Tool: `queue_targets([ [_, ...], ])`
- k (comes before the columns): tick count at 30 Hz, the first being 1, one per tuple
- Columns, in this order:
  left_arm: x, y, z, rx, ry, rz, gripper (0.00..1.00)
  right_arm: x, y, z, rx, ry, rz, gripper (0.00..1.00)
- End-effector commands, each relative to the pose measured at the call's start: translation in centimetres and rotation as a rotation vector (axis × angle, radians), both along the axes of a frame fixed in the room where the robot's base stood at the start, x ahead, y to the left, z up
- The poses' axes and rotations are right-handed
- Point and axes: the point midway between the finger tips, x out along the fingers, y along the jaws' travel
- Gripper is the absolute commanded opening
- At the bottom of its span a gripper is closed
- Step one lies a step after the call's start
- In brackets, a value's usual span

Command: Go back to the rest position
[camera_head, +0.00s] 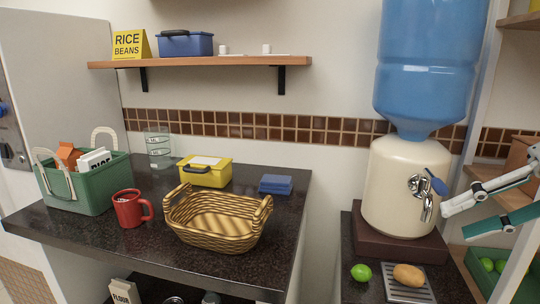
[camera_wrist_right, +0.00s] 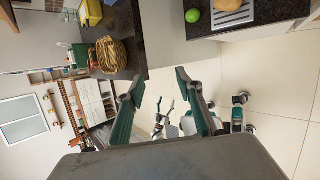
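My right gripper (camera_head: 457,222) comes in at the right edge of the head view, in front of and to the right of the cream water dispenser. Its two fingers point left and stand apart with nothing between them. In the right wrist view, the fingers of the right gripper (camera_wrist_right: 158,82) are also spread and empty, with floor and some white and dark robot-like parts beyond them.
The water dispenser (camera_head: 400,185) with a blue bottle stands close to my right gripper. A wicker basket (camera_head: 215,220), red mug (camera_head: 130,208) and green crate (camera_head: 85,190) stand on the left counter.

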Motion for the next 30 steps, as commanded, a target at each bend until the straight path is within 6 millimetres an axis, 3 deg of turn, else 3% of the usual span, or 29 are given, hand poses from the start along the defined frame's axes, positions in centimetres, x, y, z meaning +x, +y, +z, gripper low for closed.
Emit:
queue_targets([
  [1,0.3,0.1,0.9,0.001,-0.011,0.002,0.69,0.0,-0.1,0.2,0.106,-0.001,-0.005,0.36],
  [8,0.2,0.3,1.6,0.003,-0.010,0.007,0.69,1.5,-1.0,-2.0,0.545,-0.006,-0.096,0.36],
  [13,0.1,0.5,2.0,0.004,-0.004,0.012,0.69,2.6,-2.9,-5.2,0.836,-0.006,-0.255,0.36],
  [17,-0.1,0.7,2.3,0.005,0.001,0.015,0.69,3.0,-4.5,-9.0,1.027,0.010,-0.423,0.36],
  [20,-0.3,0.8,2.4,0.006,0.009,0.018,0.69,2.8,-5.6,-13.0,1.149,0.036,-0.577,0.36],
  [24,-0.7,1.0,2.5,0.007,0.022,0.022,0.69,1.3,-6.1,-19.7,1.283,0.100,-0.818,0.36],
  [30,-1.3,1.2,2.6,0.009,0.043,0.029,0.69,-3.5,-3.7,-30.6,1.385,0.262,-1.187,0.36],
])
